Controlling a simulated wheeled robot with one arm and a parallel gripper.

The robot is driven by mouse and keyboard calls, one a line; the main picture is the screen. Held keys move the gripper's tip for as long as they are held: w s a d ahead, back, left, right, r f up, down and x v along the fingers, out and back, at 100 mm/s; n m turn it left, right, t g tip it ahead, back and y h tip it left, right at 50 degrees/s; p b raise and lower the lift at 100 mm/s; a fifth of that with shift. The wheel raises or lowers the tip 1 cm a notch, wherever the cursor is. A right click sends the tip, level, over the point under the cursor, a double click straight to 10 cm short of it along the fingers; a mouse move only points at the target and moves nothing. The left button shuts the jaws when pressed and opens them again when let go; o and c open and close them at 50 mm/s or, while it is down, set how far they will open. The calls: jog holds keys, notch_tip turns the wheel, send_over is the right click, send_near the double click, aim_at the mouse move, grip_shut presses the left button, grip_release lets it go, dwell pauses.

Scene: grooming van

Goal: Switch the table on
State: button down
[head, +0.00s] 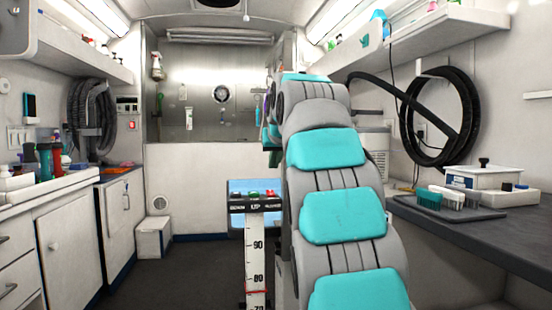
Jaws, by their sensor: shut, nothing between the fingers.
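A dark control panel (254,207) with small red and green knobs or buttons and white lettering, "UP" in the middle, sits on top of a white post. The post (256,262) carries a height scale with 90 and 80 readable and a red mark low down. A light blue panel or surface (241,187) shows right behind the controls; I cannot tell whether it belongs to the table. My grey and teal arm rises just right of the post and hides what lies behind it. My gripper cannot be made out in this view.
A counter (455,237) with a brush tray (445,212) runs along the right, under a coiled black hose (472,115). White cabinets (68,240) line the left. A white step box (153,238) stands at the back. Dark floor (190,270) is clear left of the post.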

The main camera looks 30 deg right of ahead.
aim_at(271, 191)
jog(key=x, duration=0.4)
jog(key=shift+w+d+f, duration=0.1)
jog(key=shift+w+f, duration=0.05)
jog(key=shift+w+f+b, duration=0.2)
jog(key=shift+f+b, duration=0.05)
jog(key=shift+f, duration=0.75)
jog(key=shift+w+f+b, duration=0.15)
jog(key=shift+f+b, duration=0.05)
jog(key=shift+f, duration=0.75)
jog(key=shift+r+p, duration=0.15)
jog(key=shift+p, duration=0.15)
jog(key=g+p, duration=0.1)
jog(key=p, duration=0.1)
jog(key=shift+w+d+r+p, duration=0.1)
jog(key=shift+w+p, duration=0.1)
jog(key=shift+p, duration=0.15)
jog(key=shift+f+b, duration=0.4)
jog(key=shift+f, duration=0.05)
jog(key=shift+w+d+r+p, duration=0.15)
jog(key=shift+w+p, duration=0.2)
jog(key=shift+p, duration=0.05)
jog(key=shift+w+d+r+p, duration=0.1)
jog(key=shift+w+r+p, duration=0.05)
jog(key=shift+w+p, duration=0.2)
jog(key=shift+r, duration=0.1)
